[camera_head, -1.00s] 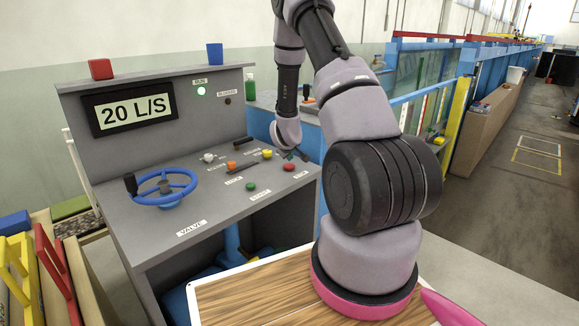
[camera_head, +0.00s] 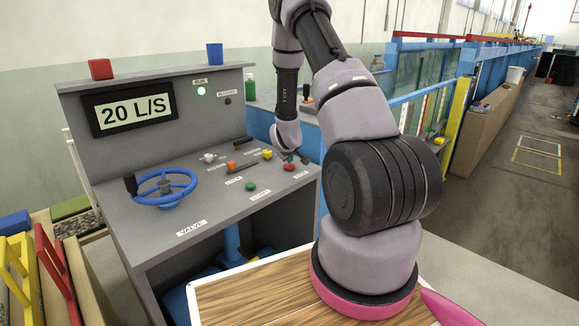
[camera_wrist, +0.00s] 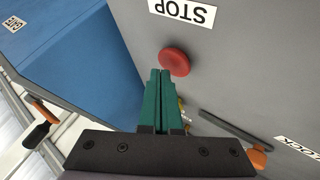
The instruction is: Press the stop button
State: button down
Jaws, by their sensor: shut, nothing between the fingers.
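The red stop button (camera_head: 289,167) is at the right end of the grey console's sloping top. It shows large in the wrist view (camera_wrist: 174,62), beside its upside-down STOP label (camera_wrist: 183,11). My gripper (camera_head: 290,158) is just above and behind the button in the head view. In the wrist view its green fingers (camera_wrist: 160,73) are closed together with nothing between them. The tips lie at the button's lower left edge in the picture. I cannot tell whether they touch it.
The console also bears a green button (camera_head: 250,187), a blue valve wheel (camera_head: 166,188), and small white, orange and yellow controls. A display (camera_head: 131,107) reads 20 L/S, and the RUN lamp (camera_head: 201,91) is green. A blue surface (camera_wrist: 75,60) lies beyond the console edge.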

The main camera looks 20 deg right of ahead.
aim_at(290, 166)
jog(key=shift+f, duration=0.45)
dwell(0.4)
jog(key=shift+r, duration=1)
jog(key=shift+r, duration=3)
